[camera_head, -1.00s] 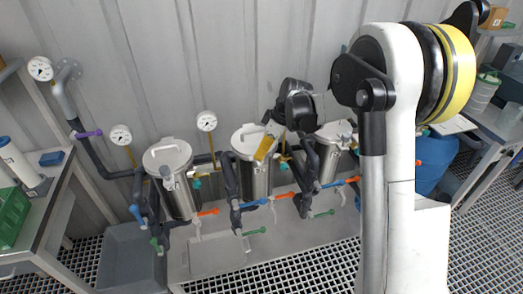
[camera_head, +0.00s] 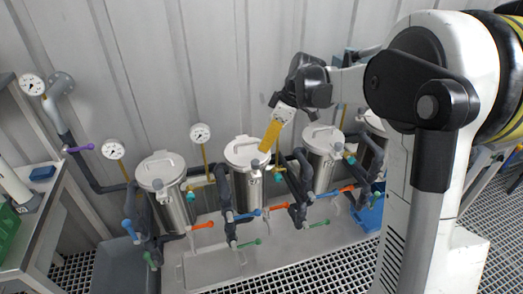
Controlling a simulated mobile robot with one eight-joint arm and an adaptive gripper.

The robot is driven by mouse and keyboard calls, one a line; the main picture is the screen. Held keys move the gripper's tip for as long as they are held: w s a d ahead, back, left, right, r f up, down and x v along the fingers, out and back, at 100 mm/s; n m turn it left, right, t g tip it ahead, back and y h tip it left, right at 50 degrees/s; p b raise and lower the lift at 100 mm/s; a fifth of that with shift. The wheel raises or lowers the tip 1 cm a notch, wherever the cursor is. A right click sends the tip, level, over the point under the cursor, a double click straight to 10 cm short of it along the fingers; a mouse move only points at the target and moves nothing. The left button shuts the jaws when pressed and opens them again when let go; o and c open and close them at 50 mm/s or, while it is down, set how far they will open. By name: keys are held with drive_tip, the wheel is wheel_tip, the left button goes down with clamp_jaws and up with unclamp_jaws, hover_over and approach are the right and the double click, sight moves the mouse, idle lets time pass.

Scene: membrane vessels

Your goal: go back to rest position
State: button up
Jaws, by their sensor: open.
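My arm extends from the right side of the picture, with its wrist bent downward. My gripper (camera_head: 271,136), with a yellow flat part at its end, points down and slightly left in front of the wall, over the back of a steel vessel (camera_head: 246,152) with a white lid. It holds nothing that I can see. The fingertips are small and their gap is hard to make out. Other lidded steel vessels stand in the row: one on the left (camera_head: 164,172), one to the right (camera_head: 322,142), and one further right, partly hidden by my arm.
Dark pipes with blue, orange and green valve handles run in front of the vessels. Pressure gauges (camera_head: 200,134) stand near the corrugated wall (camera_head: 230,50). A bench (camera_head: 40,235) is at the left, a grated floor (camera_head: 330,270) in front. The space above the vessels is open.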

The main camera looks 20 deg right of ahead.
drive_tip(key=shift+s+d+r, duration=0.1)
drive_tip(key=shift+d+r, duration=0.05)
drive_tip(key=shift+r, duration=0.35)
drive_tip(key=s+a+r+m+t+h, duration=0.1)
drive_tip(key=s+a+r+m, duration=0.1)
drive_tip(key=s, duration=0.4)
drive_tip(key=s+a+r+m+t+h, duration=0.1)
drive_tip(key=s+r+m, duration=0.2)
drive_tip(key=s, duration=0.3)
drive_tip(key=s+f+m+t, duration=0.1)
drive_tip(key=s+f+m, duration=0.1)
drive_tip(key=s, duration=0.5)
drive_tip(key=s+f+m+t+h+b, duration=0.1)
drive_tip(key=s+m, duration=0.3)
drive_tip(key=s, duration=0.4)
drive_tip(key=shift+s+a+f+t+h, duration=0.2)
drive_tip(key=shift+a+f+t+h, duration=0.15)
drive_tip(key=shift+f, duration=0.4)
